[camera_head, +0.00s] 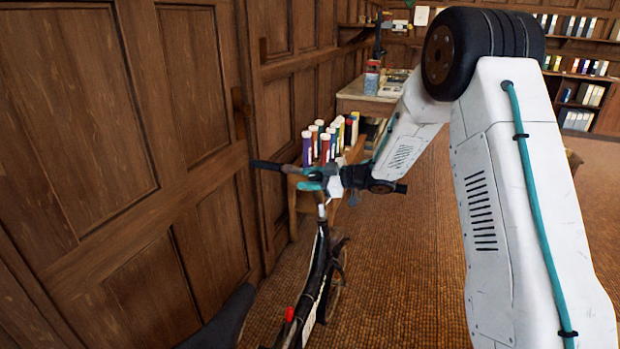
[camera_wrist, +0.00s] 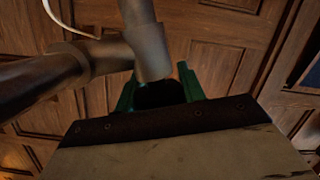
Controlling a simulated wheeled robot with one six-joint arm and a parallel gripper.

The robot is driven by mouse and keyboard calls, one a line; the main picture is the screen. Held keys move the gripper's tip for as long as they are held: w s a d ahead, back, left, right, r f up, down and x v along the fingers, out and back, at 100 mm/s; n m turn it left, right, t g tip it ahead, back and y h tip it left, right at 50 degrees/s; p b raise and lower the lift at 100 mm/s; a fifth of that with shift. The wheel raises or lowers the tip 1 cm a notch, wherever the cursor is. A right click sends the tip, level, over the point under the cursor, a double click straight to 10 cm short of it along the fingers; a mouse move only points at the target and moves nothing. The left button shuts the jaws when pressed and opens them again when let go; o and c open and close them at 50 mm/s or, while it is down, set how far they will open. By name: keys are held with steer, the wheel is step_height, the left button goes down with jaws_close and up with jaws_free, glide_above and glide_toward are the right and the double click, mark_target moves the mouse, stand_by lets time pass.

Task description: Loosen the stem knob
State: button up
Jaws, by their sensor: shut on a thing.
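A bicycle (camera_head: 320,262) stands along the panelled wall in the head view. Its handlebar (camera_head: 268,165) is at the top, above the upright stem (camera_head: 321,212). My gripper (camera_head: 311,184), with teal fingers, is at the handlebar and stem joint. In the wrist view the grey stem tube (camera_wrist: 149,48) meets the dark handlebar tube (camera_wrist: 40,85). The teal fingers of my gripper (camera_wrist: 158,86) stand on either side of a dark stem knob (camera_wrist: 160,94) just under the tube's end, and are shut on it. Much of the knob is hidden by the tube and the gripper body.
The wood-panelled wall (camera_head: 185,80) is close on the left. A thin pale cable (camera_wrist: 62,24) curves near the handlebar. Behind stand a low shelf with several binders (camera_head: 325,145) and a table (camera_head: 370,100). The brown floor (camera_head: 410,270) to the right is clear.

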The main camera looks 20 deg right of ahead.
mark_target(310, 177)
steer(key=shift+s+a+n+g+y, duration=0.15)
steer(key=shift+n+g+y, duration=0.35)
steer(key=shift+n+g, duration=0.7)
steer(key=shift+g, duration=0.3)
steer(key=o, duration=1)
steer(key=shift+c, duration=0.2)
steer(key=r, duration=0.2)
steer(key=s+r, duration=0.1)
steer(key=shift+r, duration=0.35)
steer(key=s+r, duration=0.1)
steer(key=s, duration=1.4)
steer(key=shift+d, duration=0.2)
steer(key=shift+r, duration=0.1)
